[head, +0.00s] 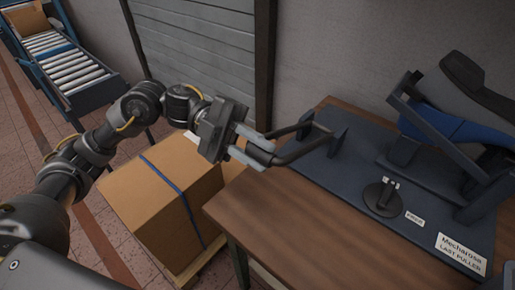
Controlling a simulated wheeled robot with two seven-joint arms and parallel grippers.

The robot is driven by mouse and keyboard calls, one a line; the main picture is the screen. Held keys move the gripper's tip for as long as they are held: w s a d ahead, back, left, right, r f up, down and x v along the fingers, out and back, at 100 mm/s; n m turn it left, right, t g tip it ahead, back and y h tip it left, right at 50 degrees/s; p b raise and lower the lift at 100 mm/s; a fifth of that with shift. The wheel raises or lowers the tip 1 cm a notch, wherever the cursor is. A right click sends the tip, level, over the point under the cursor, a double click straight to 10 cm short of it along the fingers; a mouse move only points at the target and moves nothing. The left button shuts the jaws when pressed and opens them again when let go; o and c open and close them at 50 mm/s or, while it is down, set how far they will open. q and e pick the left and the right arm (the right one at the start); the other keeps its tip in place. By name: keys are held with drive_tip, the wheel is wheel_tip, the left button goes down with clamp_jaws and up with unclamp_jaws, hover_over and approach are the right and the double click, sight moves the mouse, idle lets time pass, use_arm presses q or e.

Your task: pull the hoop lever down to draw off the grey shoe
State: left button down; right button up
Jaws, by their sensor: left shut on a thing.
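My left gripper (262,147) is shut on the hoop lever (304,150), at the lever's outer end, which juts past the left edge of the bench. The lever is a dark bent bar running to upright brackets on the dark blue base of the puller (345,175). At the right, a dark grey, sole-shaped piece (478,85) stands tilted above a blue piece (450,127); it may be the grey shoe, but I cannot tell for sure. A dark slanted bar (423,120) partly covers the blue piece. My right gripper is out of view.
The wooden bench (300,225) bears the puller, with a label plate (462,252) and a round black stand (383,198). A roller conveyor (60,60) is at the far left.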

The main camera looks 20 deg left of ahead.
use_arm(q)
drive_tip(key=shift+s+f, duration=0.15)
drive_tip(key=shift+f, duration=0.25)
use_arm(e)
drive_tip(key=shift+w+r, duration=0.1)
use_arm(q)
drive_tip(key=c, duration=1.2)
unclamp_jaws()
drive_tip(key=shift+r, duration=0.1)
drive_tip(key=shift+c, duration=0.2)
drive_tip(key=shift+a, duration=0.1)
drive_tip(key=shift+w+a, duration=0.25)
drive_tip(key=shift+a, duration=0.1)
drive_tip(key=b+v, duration=0.2)
drive_tip(key=v, duration=0.8)
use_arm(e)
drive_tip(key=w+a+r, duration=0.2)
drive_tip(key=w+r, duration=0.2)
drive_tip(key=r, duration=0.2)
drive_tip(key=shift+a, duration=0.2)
use_arm(q)
drive_tip(key=shift+s+d, duration=0.1)
